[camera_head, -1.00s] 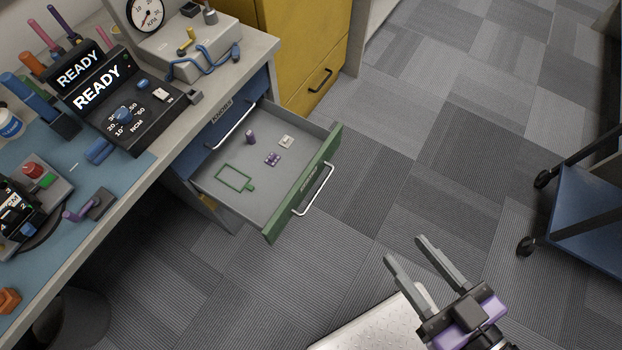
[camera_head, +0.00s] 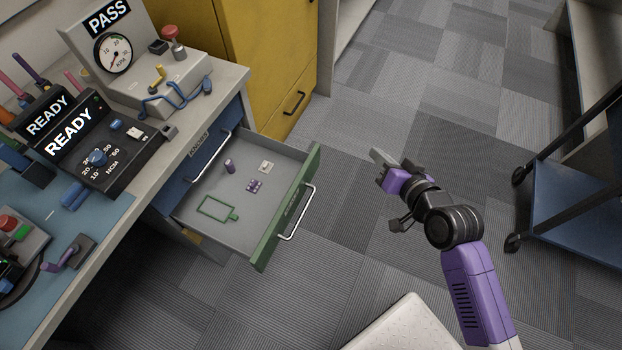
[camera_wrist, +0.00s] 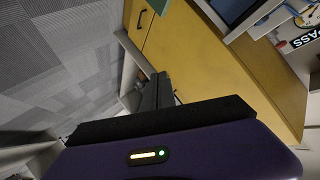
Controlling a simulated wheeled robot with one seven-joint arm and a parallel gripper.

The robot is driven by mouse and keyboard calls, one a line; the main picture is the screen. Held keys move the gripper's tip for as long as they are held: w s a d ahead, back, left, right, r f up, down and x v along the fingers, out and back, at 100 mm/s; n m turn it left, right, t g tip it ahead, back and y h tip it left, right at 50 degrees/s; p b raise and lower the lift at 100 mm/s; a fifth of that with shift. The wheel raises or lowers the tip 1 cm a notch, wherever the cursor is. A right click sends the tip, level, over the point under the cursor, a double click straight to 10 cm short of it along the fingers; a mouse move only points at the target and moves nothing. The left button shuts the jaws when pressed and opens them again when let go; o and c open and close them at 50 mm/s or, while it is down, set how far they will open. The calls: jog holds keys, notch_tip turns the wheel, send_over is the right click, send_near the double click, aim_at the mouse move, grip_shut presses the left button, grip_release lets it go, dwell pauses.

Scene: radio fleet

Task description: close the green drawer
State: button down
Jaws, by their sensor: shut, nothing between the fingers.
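The green drawer (camera_head: 263,238) stands pulled out from under the workbench, with its green front and a silver bar handle (camera_head: 296,212) facing right. Inside its grey tray lie a purple cylinder, a small purple block, a pale square piece and a green outline. My gripper (camera_head: 378,157) is shut and empty, to the right of the drawer front and apart from it, over open floor. In the wrist view my shut fingers (camera_wrist: 154,92) point towards the yellow cabinet. A small green patch at that view's top edge may be the drawer front.
A blue drawer (camera_head: 186,176) sits above the green one. A yellow cabinet (camera_head: 270,60) stands behind it, also in the wrist view (camera_wrist: 205,70). The workbench (camera_head: 150,190) holds several instruments. A blue cart (camera_head: 575,220) stands at right.

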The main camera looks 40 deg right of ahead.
jog(key=w+f+m+g+y, duration=0.1)
jog(key=w+f+m+y, duration=0.1)
jog(key=w+f+y, duration=0.15)
jog(key=m+g+y+b, duration=0.1)
jog(key=g+y, duration=0.3)
send_near(301, 181)
notch_tip(301, 181, down, 4)
jog(key=w, duration=0.1)
jog(key=w+a+f, duration=0.1)
jog(key=shift+w+a, duration=0.15)
jog(key=shift+w, duration=0.15)
jog(key=shift+w+a, duration=0.25)
jog(key=shift+w, duration=0.2)
jog(key=w+a+b, duration=0.2)
jog(key=w+a, duration=0.4)
jog(key=w, duration=0.4)
jog(key=w+a+b, duration=0.2)
jog(key=w+a, duration=0.3)
jog(key=w, duration=0.5)
jog(key=shift+w+a+b, duration=0.2)
jog(key=shift+a+b, duration=0.1)
jog(key=shift+a, duration=0.05)
jog(key=shift+s, duration=0.1)
